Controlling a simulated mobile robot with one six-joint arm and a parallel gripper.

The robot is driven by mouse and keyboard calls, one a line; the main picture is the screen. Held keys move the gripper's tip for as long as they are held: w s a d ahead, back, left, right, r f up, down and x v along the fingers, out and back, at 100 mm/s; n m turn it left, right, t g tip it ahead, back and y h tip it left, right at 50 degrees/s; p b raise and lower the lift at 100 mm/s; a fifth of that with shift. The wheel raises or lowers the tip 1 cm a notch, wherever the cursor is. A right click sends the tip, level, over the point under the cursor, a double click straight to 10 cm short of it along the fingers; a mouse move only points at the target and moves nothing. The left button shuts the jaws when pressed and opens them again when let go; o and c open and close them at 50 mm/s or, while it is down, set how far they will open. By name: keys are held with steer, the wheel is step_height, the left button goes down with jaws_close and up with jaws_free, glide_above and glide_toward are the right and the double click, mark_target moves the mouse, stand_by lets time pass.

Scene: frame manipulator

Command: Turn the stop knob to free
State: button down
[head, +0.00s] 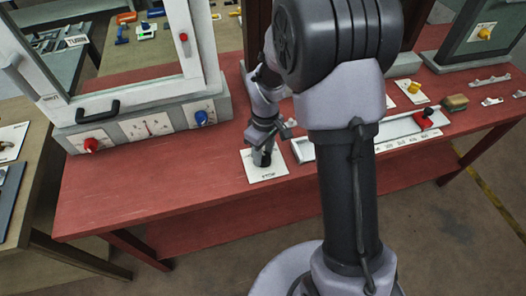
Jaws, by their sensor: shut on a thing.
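The stop knob (262,158) is a small dark knob on a white plate (264,174) lettered along its front edge, lying on the red table. My gripper (263,147) points down at the knob from above and is shut on it. The fingers cover the knob's upper part, so which mark it points to cannot be told. The lettering is too small to read with certainty.
A white-framed machine with a red knob (93,145) and a blue knob (201,117) stands left on the red table (160,190). A long white panel with a red slider (424,121) lies right, partly behind my arm. A brown block (454,103) lies further right. The table's front left is clear.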

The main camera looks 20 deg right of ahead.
mark_target(267, 156)
steer(key=m, duration=0.6)
steer(key=shift+d, duration=0.1)
steer(key=m+b, duration=0.1)
steer(key=m, duration=0.5)
stand_by(0.5)
steer(key=c, duration=0.8)
jaws_free()
steer(key=shift+c, duration=0.2)
step_height(267, 156, up, 17)
steer(key=p, duration=0.6)
steer(key=shift+s+d+r+p, duration=0.2)
steer(key=shift+s+d+p, duration=0.05)
steer(key=shift+d+p, duration=0.15)
steer(key=shift+r+t, duration=0.1)
steer(key=shift+t, duration=0.2)
